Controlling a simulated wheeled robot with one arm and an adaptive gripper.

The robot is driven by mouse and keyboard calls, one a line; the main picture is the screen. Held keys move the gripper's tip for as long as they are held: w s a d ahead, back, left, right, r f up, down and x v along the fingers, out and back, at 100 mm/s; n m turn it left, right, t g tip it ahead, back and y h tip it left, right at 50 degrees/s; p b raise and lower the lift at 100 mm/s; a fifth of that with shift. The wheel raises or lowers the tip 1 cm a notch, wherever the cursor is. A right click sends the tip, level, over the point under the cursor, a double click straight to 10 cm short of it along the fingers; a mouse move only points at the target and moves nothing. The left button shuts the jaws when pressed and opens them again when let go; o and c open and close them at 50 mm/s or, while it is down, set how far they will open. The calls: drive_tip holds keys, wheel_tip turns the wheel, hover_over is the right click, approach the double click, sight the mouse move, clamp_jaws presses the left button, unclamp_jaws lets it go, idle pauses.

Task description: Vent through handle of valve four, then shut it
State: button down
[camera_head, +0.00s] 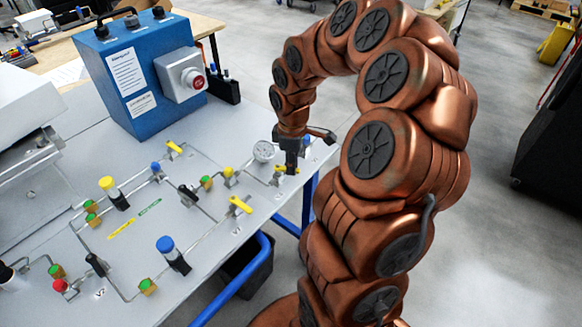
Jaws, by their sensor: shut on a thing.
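My gripper (291,166) points down at the right end of the pipe panel. It is shut on a yellow valve handle (281,168), most of which my fingers hide. I cannot read a number at this valve. Other yellow handles show at the panel's back (174,147) and near its front right edge (240,205). A round pressure gauge (263,151) stands just left of my gripper.
A blue box (140,85) with a red button stands at the back of the grey panel (205,265). Blue- and yellow-capped parts rise from the pipework, a blue-capped one (172,253) near the front. A blue frame rail (240,272) runs below the right edge.

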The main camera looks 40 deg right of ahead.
drive_tip(key=n, duration=0.2)
drive_tip(key=w+n, duration=0.1)
drive_tip(key=shift+d+n, duration=0.4)
drive_tip(key=n, duration=0.2)
drive_tip(key=shift+w+d+n+p, duration=0.15)
drive_tip(key=shift+w+n+p, duration=0.25)
drive_tip(key=n, duration=0.1)
drive_tip(key=w+n+p, duration=0.1)
drive_tip(key=n, duration=0.1)
drive_tip(key=shift+w+d, duration=0.15)
drive_tip(key=shift+w+n+p, duration=0.25)
drive_tip(key=shift+n, duration=0.5)
drive_tip(key=shift+w+n+p, duration=0.2)
drive_tip(key=shift+n+p, duration=0.05)
drive_tip(key=shift+n, duration=0.5)
drive_tip(key=c, duration=1.1)
unclamp_jaws()
